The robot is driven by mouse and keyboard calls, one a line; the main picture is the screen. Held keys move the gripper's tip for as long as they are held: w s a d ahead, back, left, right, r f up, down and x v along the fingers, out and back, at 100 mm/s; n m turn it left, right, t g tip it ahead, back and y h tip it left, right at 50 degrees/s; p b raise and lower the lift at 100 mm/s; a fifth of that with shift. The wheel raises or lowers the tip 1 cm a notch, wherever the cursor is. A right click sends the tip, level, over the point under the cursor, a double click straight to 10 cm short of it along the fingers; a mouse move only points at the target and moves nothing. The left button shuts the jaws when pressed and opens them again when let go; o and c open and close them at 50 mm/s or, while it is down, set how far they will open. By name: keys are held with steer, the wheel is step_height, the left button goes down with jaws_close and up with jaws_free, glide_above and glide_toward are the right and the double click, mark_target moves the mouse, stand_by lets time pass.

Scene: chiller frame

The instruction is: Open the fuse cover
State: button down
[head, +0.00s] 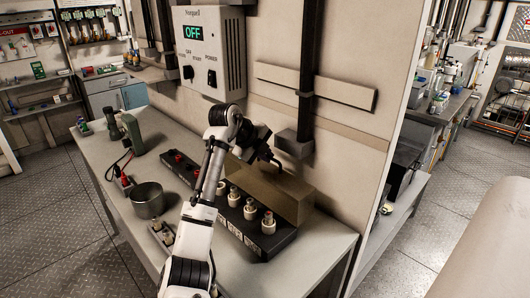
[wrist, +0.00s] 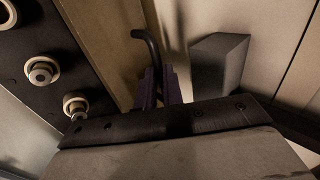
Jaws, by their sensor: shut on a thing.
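The fuse cover (head: 287,194) is a brown box-like lid at the back of a long black fuse block (head: 266,243) on the bench. It appears swung up, with several white fuses (head: 250,211) bare in front of it. My gripper (head: 266,157) is at the cover's upper edge. In the wrist view, my gripper's dark fingers (wrist: 158,88) are shut on a black bent handle (wrist: 148,44) beside the brown cover (wrist: 105,35). The fuses (wrist: 42,71) show at the left there. My wrist hides part of the cover's left end in the head view.
A control box (head: 210,52) reading OFF hangs on the wall above. A dark conduit with a grey box (head: 294,143) is close behind the cover. A metal pot (head: 147,200) and a green meter (head: 147,133) stand on the bench to the left. The bench's front right is clear.

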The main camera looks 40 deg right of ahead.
steer(key=shift+w+r, duration=0.1)
steer(key=shift+r, duration=0.5)
steer(key=c, duration=1.5)
jaws_free()
steer(key=shift+c, duration=0.2)
steer(key=shift+f, duration=0.25)
steer(key=b+v, duration=0.3)
steer(key=v, duration=1)
steer(key=shift+a+r+b, duration=0.2)
steer(key=shift+r+b, duration=0.15)
steer(key=shift+b, duration=0.05)
